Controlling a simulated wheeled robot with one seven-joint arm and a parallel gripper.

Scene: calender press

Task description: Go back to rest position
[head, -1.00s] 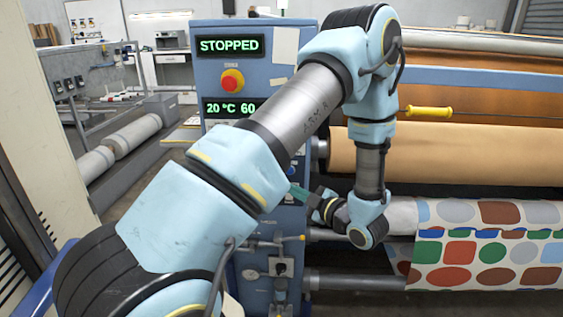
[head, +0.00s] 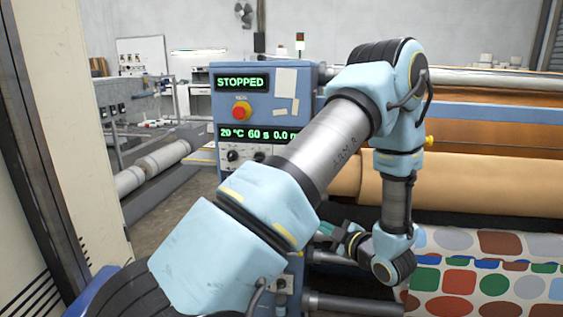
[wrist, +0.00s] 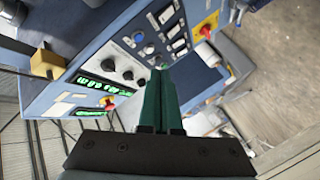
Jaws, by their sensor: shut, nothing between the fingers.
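My gripper (head: 322,231) is at the end of my bent arm, in front of the lower part of the press's control cabinet. In the wrist view its two green fingers (wrist: 159,92) are together with nothing between them. The blue control cabinet (head: 268,80) shows STOPPED on its upper display (head: 241,82) and 20 °C and 60 s on its lower display (head: 250,134). A red button (head: 241,111) sits between the displays. In the wrist view the cabinet's panel with knobs and switches (wrist: 150,45) lies beyond the fingertips. My arm hides part of the cabinet.
The press's tan roller (head: 470,184) and a sheet with coloured spots (head: 480,275) are on the right, close to my gripper. A pale post (head: 75,110) stands at the left. Grey rollers (head: 150,168) lie behind it. Some floor (head: 165,215) is clear between post and cabinet.

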